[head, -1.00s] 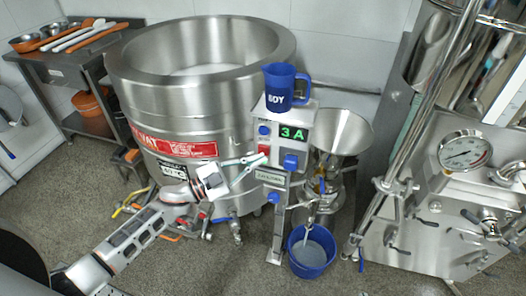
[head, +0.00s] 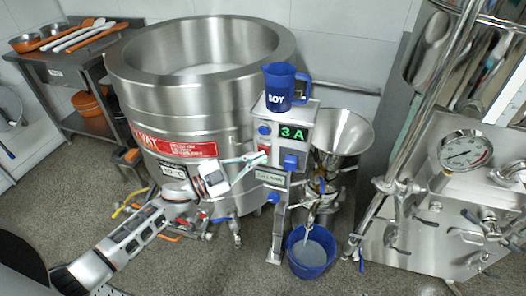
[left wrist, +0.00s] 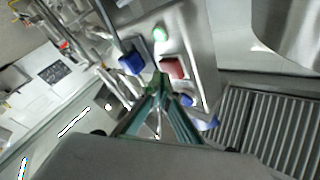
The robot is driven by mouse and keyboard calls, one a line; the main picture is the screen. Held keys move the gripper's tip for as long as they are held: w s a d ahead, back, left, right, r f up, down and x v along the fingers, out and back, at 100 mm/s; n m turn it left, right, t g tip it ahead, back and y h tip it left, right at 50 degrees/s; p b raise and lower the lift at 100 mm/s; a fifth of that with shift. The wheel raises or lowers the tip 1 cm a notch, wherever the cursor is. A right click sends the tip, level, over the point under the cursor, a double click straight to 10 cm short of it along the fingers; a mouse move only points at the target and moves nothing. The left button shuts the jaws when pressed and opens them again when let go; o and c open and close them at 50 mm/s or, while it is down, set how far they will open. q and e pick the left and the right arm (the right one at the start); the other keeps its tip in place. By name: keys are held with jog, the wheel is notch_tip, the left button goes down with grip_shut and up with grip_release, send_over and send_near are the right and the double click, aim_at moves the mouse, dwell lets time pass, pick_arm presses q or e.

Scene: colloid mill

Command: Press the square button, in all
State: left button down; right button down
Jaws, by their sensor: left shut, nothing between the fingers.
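A grey control box (head: 285,132) on a post carries a green "3 A" display (head: 293,133), a red squarish button and blue controls. The red button (left wrist: 172,68) shows clearly in the left wrist view, with a round green button (left wrist: 160,33) beyond it and a blocky blue control (left wrist: 131,63) to its left. In the head view, a blue block (head: 291,161) sits on the box's front. My left gripper (head: 266,158) is shut and empty, its tips at the box face. In the wrist view, its tips (left wrist: 158,82) appear just beside the red button; contact cannot be told.
A blue mug (head: 284,88) stands on top of the box. A large steel vat (head: 195,95) is behind my left arm. A steel funnel (head: 343,135) is right of the box, above a blue bucket (head: 311,250) on the floor. A machine with a gauge (head: 465,151) stands at right.

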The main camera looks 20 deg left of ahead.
pick_arm(q)
jog(key=shift+w, duration=0.45)
dwell(0.8)
jog(key=shift+s, duration=0.15)
jog(key=shift+s+p, duration=0.35)
jog(key=shift+s, duration=0.4)
jog(key=s+p, duration=0.2)
jog(key=s, duration=0.3)
jog(key=shift+a, duration=0.1)
dwell(0.9)
